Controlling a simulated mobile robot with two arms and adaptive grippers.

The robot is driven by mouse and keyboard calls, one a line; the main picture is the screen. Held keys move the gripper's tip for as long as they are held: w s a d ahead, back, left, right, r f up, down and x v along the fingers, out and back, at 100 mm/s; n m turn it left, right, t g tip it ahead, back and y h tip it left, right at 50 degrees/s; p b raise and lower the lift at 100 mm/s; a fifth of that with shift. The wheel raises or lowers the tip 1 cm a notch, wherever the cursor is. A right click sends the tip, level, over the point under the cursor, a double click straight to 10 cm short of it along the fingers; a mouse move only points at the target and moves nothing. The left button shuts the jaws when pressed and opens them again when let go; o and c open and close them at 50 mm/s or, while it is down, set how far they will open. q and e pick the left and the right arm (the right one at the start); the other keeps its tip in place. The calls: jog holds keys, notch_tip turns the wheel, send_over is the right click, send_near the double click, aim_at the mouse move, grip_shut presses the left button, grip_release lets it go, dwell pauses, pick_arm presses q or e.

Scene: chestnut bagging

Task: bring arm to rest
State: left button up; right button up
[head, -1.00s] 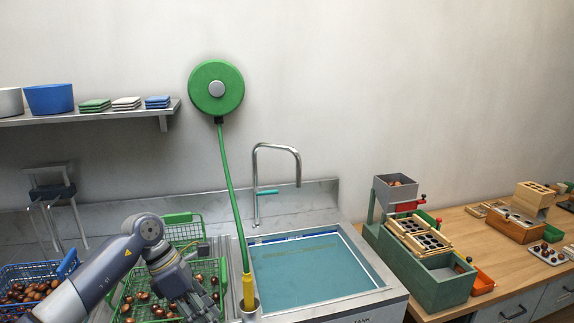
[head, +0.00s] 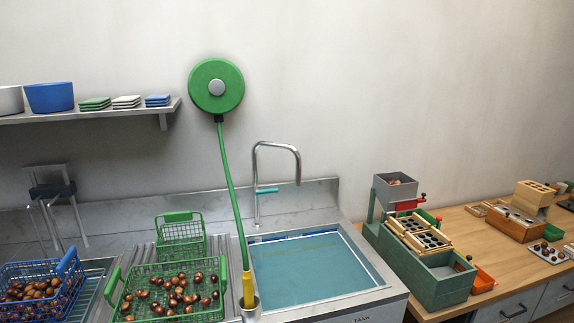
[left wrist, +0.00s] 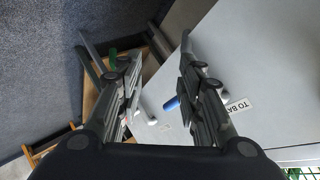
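My left gripper (left wrist: 158,95) shows in the left wrist view with its two fingers spread apart and nothing between them. The left arm is not in the head view. My right gripper shows in neither view.
A green basket of chestnuts (head: 114,286) and a blue basket of chestnuts (head: 67,265) stand on the left counter. A smaller green basket (head: 181,216) is behind. The water tank (head: 372,260) is in the middle. A green dispenser machine (head: 440,290) stands on the wooden bench.

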pick_arm(q)
jog(key=s+a+f+n+g+y, duration=0.25)
jog(key=s+f, duration=0.35)
jog(key=s, duration=0.3)
jog(key=s+a+f+n+g+y, duration=0.1)
jog(key=s+f+n+g, duration=0.15)
jog(key=s+f, duration=0.45)
jog(key=s+f+n+g, duration=0.2)
jog(key=s, duration=1)
jog(key=s+f+n+g, duration=0.2)
jog(key=s+n+g, duration=0.1)
jog(key=s, duration=0.9)
jog(key=shift+s+f, duration=0.2)
jog(key=shift+f, duration=0.15)
jog(key=shift+y, duration=0.25)
